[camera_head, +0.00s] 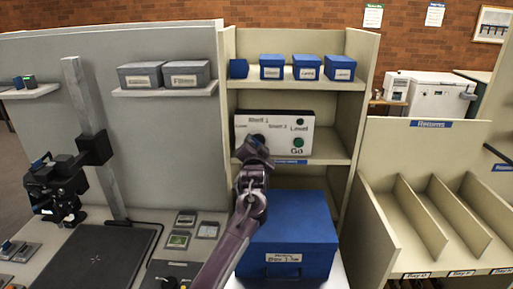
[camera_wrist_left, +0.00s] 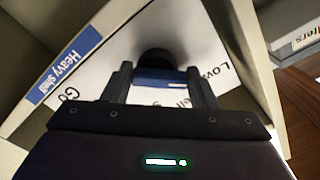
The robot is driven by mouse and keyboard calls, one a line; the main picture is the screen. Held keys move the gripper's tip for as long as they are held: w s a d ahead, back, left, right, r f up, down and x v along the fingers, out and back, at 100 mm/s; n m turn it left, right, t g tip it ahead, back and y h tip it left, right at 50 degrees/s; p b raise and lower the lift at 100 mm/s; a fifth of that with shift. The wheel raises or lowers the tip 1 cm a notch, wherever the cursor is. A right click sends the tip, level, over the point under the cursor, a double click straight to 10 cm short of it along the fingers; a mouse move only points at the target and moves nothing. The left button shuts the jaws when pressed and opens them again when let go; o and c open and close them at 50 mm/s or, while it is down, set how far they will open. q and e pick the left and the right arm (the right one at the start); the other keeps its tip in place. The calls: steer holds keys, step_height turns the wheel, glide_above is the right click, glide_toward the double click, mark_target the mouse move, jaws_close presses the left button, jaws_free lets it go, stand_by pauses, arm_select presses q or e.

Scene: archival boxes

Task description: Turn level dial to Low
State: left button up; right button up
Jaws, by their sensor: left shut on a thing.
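A white control panel (camera_head: 276,134) stands on the middle shelf, with green buttons on its right side and printed labels that are partly hard to read. My left gripper (camera_head: 255,146) reaches its left part and covers most of the dial there. In the left wrist view the black round dial (camera_wrist_left: 155,58) sits between the fingertips of my left gripper (camera_wrist_left: 158,70), which is shut on it. A label starting "Low" (camera_wrist_left: 216,70) shows to the right of the dial, and "Go" to the left. The dial's pointer direction cannot be told. My right gripper is not in view.
A large blue box (camera_head: 291,232) stands below the panel, close to my left arm. Small blue boxes (camera_head: 306,67) sit on the shelf above. Grey boxes (camera_head: 186,75) sit on a wall shelf at left. Empty slanted bins (camera_head: 424,215) stand at right.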

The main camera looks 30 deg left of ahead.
arm_select(q)
steer(key=shift+f, duration=0.3)
steer(key=o, duration=1)
steer(key=shift+r, duration=0.15)
steer(key=shift+b+v, duration=1.15)
steer(key=shift+v, duration=2.8)
